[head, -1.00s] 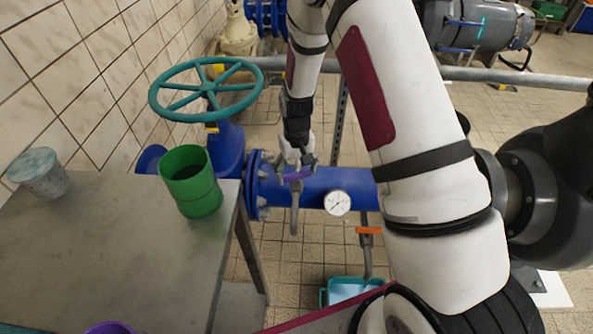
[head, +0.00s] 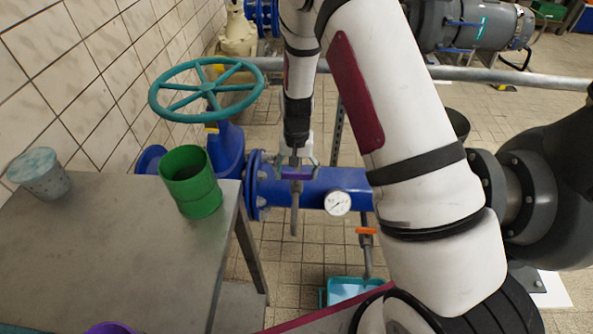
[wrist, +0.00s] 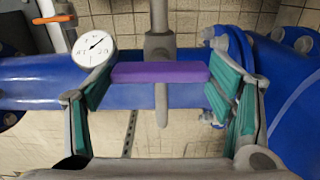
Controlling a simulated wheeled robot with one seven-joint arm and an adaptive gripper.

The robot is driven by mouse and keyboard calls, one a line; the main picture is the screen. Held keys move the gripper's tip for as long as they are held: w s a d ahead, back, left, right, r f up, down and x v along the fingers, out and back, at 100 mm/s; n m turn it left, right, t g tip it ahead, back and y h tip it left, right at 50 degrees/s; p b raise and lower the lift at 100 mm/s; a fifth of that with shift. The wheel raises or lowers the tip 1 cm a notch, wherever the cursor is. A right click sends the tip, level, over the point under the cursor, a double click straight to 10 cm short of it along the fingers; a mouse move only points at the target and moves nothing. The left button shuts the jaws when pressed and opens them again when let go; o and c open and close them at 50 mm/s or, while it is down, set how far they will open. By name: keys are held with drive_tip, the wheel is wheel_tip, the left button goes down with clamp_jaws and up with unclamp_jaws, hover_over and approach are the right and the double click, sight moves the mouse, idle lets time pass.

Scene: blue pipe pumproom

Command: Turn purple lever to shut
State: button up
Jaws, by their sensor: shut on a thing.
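The purple lever (head: 296,173) sits on a thin grey branch pipe (head: 294,218) at the blue pipe (head: 270,189). In the wrist view, the purple lever (wrist: 160,72) lies level across the picture, along the blue pipe (wrist: 40,80) and across the branch pipe. My gripper (head: 296,169) reaches down to it from above. In the wrist view, the teal finger pads of my gripper (wrist: 158,80) stand at the two ends of the lever, shut on it.
A pressure gauge (head: 337,203) and an orange lever (head: 366,231) are close on the right. A teal handwheel (head: 207,89) stands to the left. A metal table (head: 110,260) carries a green cup (head: 190,182) and a grey pot (head: 39,174).

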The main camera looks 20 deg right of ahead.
sight(297, 173)
drive_tip(key=o, duration=1.2)
drive_tip(key=shift+c, duration=0.2)
wheel_tip(297, 173, up, 12)
